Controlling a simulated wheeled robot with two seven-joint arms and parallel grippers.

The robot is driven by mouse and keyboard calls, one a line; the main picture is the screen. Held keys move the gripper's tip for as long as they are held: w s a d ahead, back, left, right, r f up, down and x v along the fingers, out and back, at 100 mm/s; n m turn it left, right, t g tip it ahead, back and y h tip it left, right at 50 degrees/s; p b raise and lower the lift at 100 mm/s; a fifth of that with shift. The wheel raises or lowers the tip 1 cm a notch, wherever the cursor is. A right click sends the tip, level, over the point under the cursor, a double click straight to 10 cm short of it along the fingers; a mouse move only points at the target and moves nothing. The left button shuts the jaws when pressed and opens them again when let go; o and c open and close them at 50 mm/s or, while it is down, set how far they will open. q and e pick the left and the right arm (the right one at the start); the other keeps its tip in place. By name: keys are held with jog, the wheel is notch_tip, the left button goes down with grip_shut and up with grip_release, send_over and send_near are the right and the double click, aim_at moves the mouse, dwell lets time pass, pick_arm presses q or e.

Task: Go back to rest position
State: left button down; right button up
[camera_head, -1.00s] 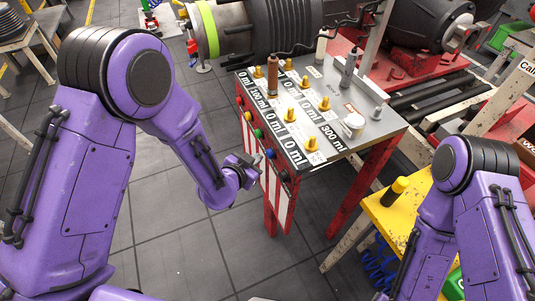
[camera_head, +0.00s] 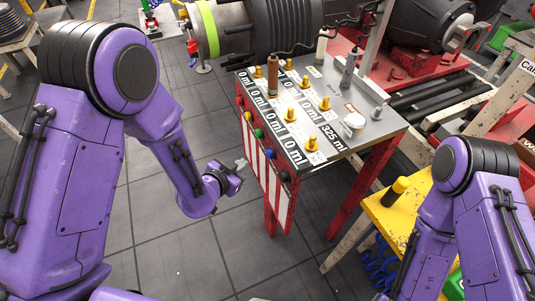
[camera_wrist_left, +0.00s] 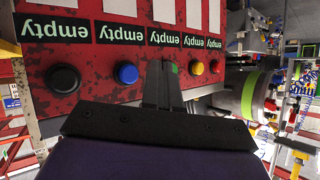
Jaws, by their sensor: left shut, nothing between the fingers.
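My left gripper (camera_head: 241,163) is shut and empty in the head view, just left of the front of the red button panel (camera_head: 262,150). In the left wrist view its closed fingers (camera_wrist_left: 162,84) point at the panel and stand apart from it. The panel carries black, blue, yellow and red buttons there, with a green one partly hidden behind the fingers. The labels above the buttons read "empty". My right arm (camera_head: 470,220) shows at the right edge of the head view; its gripper is out of the frame.
The grey table top (camera_head: 365,105) carries brass fittings, a brown cylinder (camera_head: 273,75) and a white cup (camera_head: 353,124). Its displays read several "0 ml" and one "325 ml". A yellow stand (camera_head: 385,213) is at right. The tiled floor (camera_head: 170,250) below is clear.

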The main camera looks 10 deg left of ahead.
dwell(0.3)
pick_arm(q)
jog(key=s+a+f+n+g+y+b, duration=0.2)
jog(key=s+a+f+n+g, duration=0.1)
jog(key=s+f, duration=0.5)
jog(key=s+a+f+n+g+y+b, duration=0.2)
jog(key=s+a+f+n, duration=0.3)
jog(key=s, duration=0.5)
jog(key=s+a+f+n+g+y+b, duration=0.2)
jog(key=s+a+f+n, duration=0.3)
jog(key=s+f, duration=0.4)
jog(key=shift+s+a+f+g+y+b, duration=0.35)
jog(key=shift+a+f+g+y, duration=0.25)
jog(key=shift+a+f+g, duration=0.2)
